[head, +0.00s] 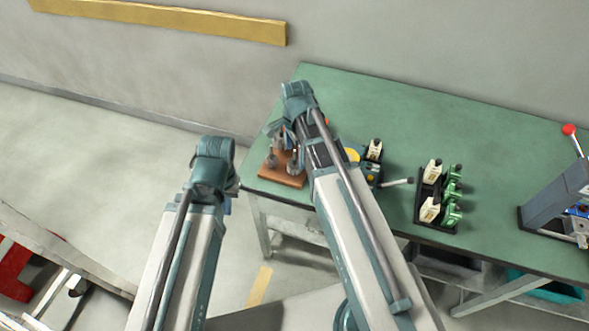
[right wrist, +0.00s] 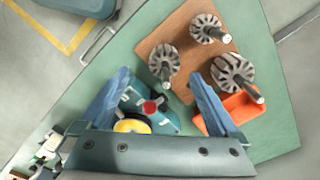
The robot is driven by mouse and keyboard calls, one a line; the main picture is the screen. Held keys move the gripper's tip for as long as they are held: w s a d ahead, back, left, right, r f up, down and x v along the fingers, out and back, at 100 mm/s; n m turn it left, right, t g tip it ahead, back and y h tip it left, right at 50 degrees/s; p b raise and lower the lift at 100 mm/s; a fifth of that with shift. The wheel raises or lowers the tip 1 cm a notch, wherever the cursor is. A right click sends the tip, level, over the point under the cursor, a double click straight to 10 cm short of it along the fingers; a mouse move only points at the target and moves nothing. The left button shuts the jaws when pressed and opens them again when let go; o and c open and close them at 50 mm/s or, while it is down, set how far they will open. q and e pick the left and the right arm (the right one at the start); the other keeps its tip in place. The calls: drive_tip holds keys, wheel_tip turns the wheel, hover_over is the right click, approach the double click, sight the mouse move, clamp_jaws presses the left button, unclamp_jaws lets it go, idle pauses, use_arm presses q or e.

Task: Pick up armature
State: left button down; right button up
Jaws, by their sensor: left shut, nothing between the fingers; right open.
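Several views of three armatures appear: they stand on a brown board (head: 283,179) at the green table's left end. In the right wrist view, the armatures (right wrist: 163,62), (right wrist: 208,28) and (right wrist: 233,70) have slotted grey cores and upright shafts. My right gripper (right wrist: 160,92) is open and empty, with its blue fingers wide apart above the board's near edge. The nearest armature lies beyond and between the fingertips in that view. In the head view my right arm partly covers the board. My left gripper (head: 230,190) is shut and empty, left of the table; its fingertips are mostly hidden.
An orange bin (right wrist: 241,112) sits beside the board, under the right finger. A teal device with a red knob (right wrist: 150,107) and yellow spool (right wrist: 131,125) is close by. A black rack (head: 432,198) and a grey machine (head: 555,195) stand farther right. The table's back is clear.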

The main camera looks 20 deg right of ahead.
sight(295, 163)
drive_tip(key=f+b, duration=0.5)
drive_tip(key=shift+w+f, duration=0.1)
drive_tip(key=shift+w, duration=0.25)
clamp_jaws()
idle(0.3)
